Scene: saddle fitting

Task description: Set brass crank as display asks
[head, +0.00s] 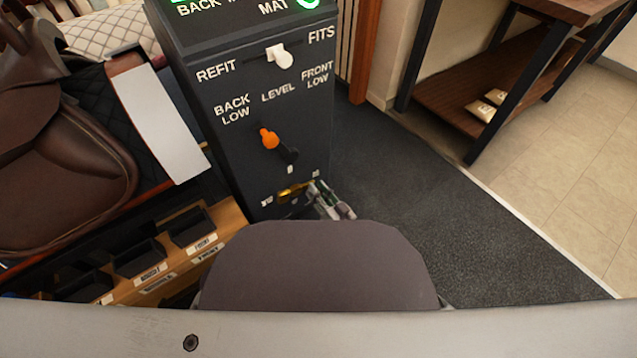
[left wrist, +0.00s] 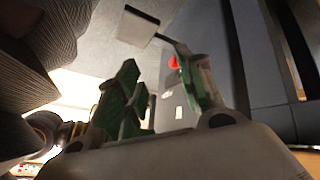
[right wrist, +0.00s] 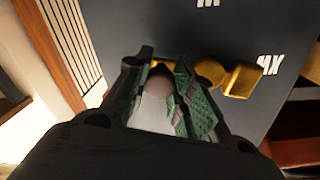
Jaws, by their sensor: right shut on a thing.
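The brass crank (head: 290,192) is low on the front of a dark cabinet (head: 225,125), partly covered by my right gripper (head: 322,200). In the right wrist view, its brass arm (right wrist: 241,80) points from the hub toward my fingers. My right gripper (right wrist: 165,80) is shut on the crank's handle, which has a brown end (right wrist: 160,80) and a pale body. Lettering by the crank is only partly readable, with "MX" at one side. The display at the cabinet's top is cut off. My left gripper (left wrist: 160,95) is open and empty, with its fingers apart; it is outside the head view.
A white slider (head: 280,57) sits between "REFIT" and "FITS". An orange-tipped lever (head: 270,139) is below "LEVEL". A green ring glows beside "MAT". A brown saddle (head: 60,165) and a tray (head: 205,250) of black bins are left. Dark carpet (head: 420,180) is open at right.

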